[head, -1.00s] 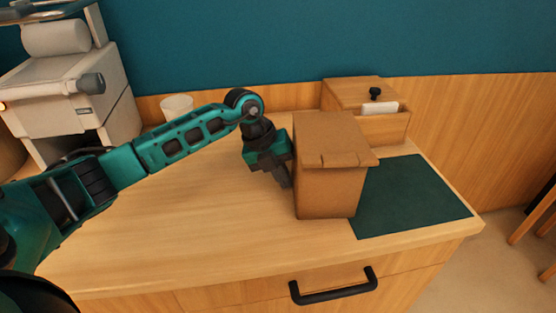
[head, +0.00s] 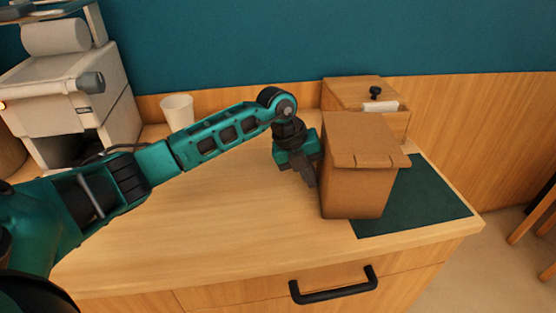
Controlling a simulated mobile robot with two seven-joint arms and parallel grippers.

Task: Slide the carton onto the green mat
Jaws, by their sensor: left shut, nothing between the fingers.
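The brown cardboard carton (head: 357,180) stands upright on the wooden counter in the head view. Its right part overlaps the left part of the dark green mat (head: 425,200), and its left part appears to be over bare wood. The mat lies flat near the counter's right end. My left gripper (head: 311,180) is shut and empty, pointing down at the carton's left side. It looks to be against that side, though the exact contact is hard to see. My right gripper is not in view.
A wooden box (head: 360,95) with a black knob and a white label stands behind the carton. A white cup (head: 177,111) and a grey machine (head: 75,95) are at the back left. The counter's front edge has a drawer with a black handle (head: 333,287). Bare counter lies left of the carton.

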